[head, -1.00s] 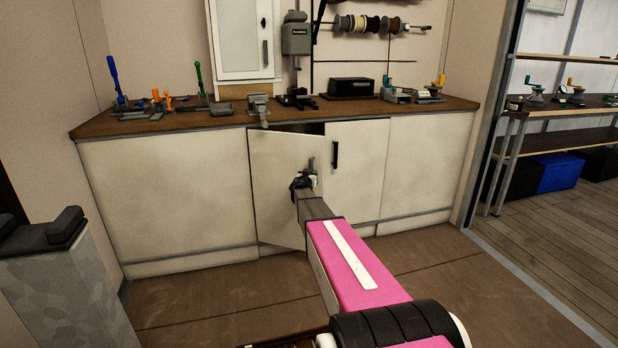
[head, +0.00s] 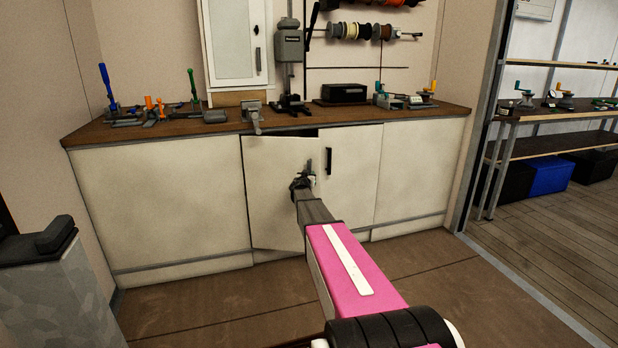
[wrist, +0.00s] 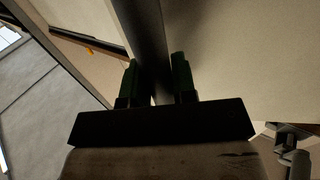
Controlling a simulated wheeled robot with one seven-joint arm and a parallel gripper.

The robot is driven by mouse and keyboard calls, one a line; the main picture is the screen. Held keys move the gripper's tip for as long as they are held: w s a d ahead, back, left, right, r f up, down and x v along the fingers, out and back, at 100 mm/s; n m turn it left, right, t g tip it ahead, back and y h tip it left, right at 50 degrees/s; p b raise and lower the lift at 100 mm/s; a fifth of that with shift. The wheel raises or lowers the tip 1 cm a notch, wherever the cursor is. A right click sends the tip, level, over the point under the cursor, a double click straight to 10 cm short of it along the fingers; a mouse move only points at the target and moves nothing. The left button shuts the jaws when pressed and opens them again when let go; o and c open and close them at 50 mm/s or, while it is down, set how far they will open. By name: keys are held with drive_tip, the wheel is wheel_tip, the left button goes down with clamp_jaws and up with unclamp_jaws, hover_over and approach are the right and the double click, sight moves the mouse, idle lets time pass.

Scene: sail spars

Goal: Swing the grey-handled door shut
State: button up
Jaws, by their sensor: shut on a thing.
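The white cabinet door (head: 272,195) stands slightly ajar in the lower cabinet under the counter. A dark gap shows above its top right part. Its grey handle (head: 309,166) is near its right edge, mostly hidden by my gripper (head: 302,182) in the head view. In the wrist view the handle (wrist: 151,35) is a dark grey bar running between the two fingers of my gripper (wrist: 157,82). My gripper is shut on this handle.
The neighbouring door (head: 352,185) to the right has a black handle (head: 328,161) and is shut. The brown counter (head: 185,127) above carries a vise (head: 253,113) and tools. A grey pedestal (head: 60,290) stands at the lower left. The floor before the cabinet is clear.

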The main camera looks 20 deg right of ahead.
drive_tip(key=shift+w+a, duration=0.3)
drive_tip(key=shift+o, duration=0.3)
drive_tip(key=shift+w+a+x, duration=0.1)
drive_tip(key=shift+a+x, duration=0.05)
drive_tip(key=shift+x, duration=1.1)
drive_tip(key=shift+w+a+x, duration=0.1)
drive_tip(key=shift+a+x, duration=0.05)
drive_tip(key=shift+x, duration=1.05)
drive_tip(key=shift+a+x, duration=0.15)
drive_tip(key=shift+x, duration=0.85)
drive_tip(key=shift+a+x, duration=0.15)
drive_tip(key=shift+x, duration=0.85)
drive_tip(key=shift+c, duration=0.3)
drive_tip(key=o, duration=0.9)
drive_tip(key=shift+w, duration=0.15)
drive_tip(key=shift+o, duration=0.2)
drive_tip(key=shift+s+d, duration=0.15)
drive_tip(key=shift+s, duration=0.05)
